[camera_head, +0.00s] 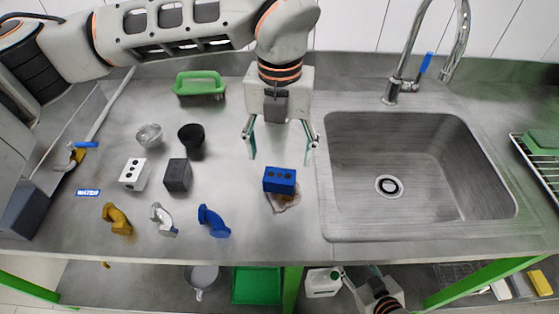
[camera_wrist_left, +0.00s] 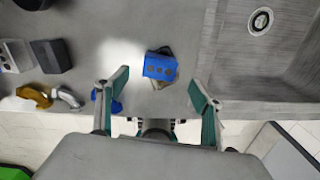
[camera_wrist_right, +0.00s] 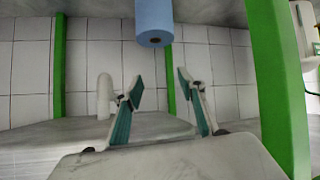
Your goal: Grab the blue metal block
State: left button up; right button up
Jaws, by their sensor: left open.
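The blue metal block (camera_head: 280,180) lies on the steel counter left of the sink, on a brownish stain or flat piece (camera_head: 285,203). Round dark holes show on its front face. My left gripper (camera_head: 281,155) points down, open and empty, just behind and above the block. In the left wrist view the blue block (camera_wrist_left: 160,67) shows beyond and between the open fingertips (camera_wrist_left: 158,85), not touched as far as I can tell. My right gripper (camera_wrist_right: 160,85) is open and empty in the right wrist view, low below the counter.
A white block (camera_head: 134,174), a dark block (camera_head: 177,175), a black cup (camera_head: 191,138) and a blue pipe fitting (camera_head: 213,221) stand to the left. The sink (camera_head: 420,165) lies right. A blue roll (camera_wrist_right: 154,22) hangs near my right gripper.

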aim_at(279, 175)
pick_arm(q)
jog(key=f, duration=0.7)
jog(key=shift+s+f+p, duration=0.25)
jog(key=shift+p, duration=0.05)
jog(key=c, duration=1.4)
